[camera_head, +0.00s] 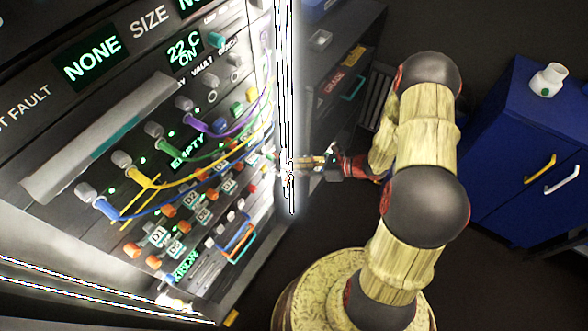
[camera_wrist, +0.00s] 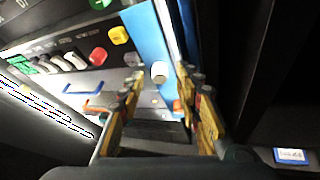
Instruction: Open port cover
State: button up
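I cannot tell for sure which part is the port cover. The panel (camera_head: 190,180) fills the left of the head view, with cables, knobs and lit green labels. My gripper (camera_head: 290,165) is at the panel's right edge, beside a bright vertical strip. In the wrist view my gripper (camera_wrist: 158,82) has its two fingers spread apart with nothing held between them. A white round knob (camera_wrist: 160,72) shows beyond the fingertips, close to a blue strip (camera_wrist: 150,40). I cannot tell whether the fingertips touch anything. The lower panel is partly hidden by the left finger.
A long grey bar (camera_head: 100,140) juts from the panel's left part. Coloured cables (camera_head: 215,155) loop across the panel's front. A dark cabinet (camera_head: 340,60) stands behind my gripper. A blue cabinet (camera_head: 525,150) with a white jar (camera_head: 547,80) on top is at right.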

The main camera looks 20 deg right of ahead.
jog(key=shift+w+a+f, duration=0.2)
jog(key=shift+w+a, duration=0.1)
jog(key=shift+a, duration=0.1)
grip_shut()
dwell(0.4)
dwell(0.4)
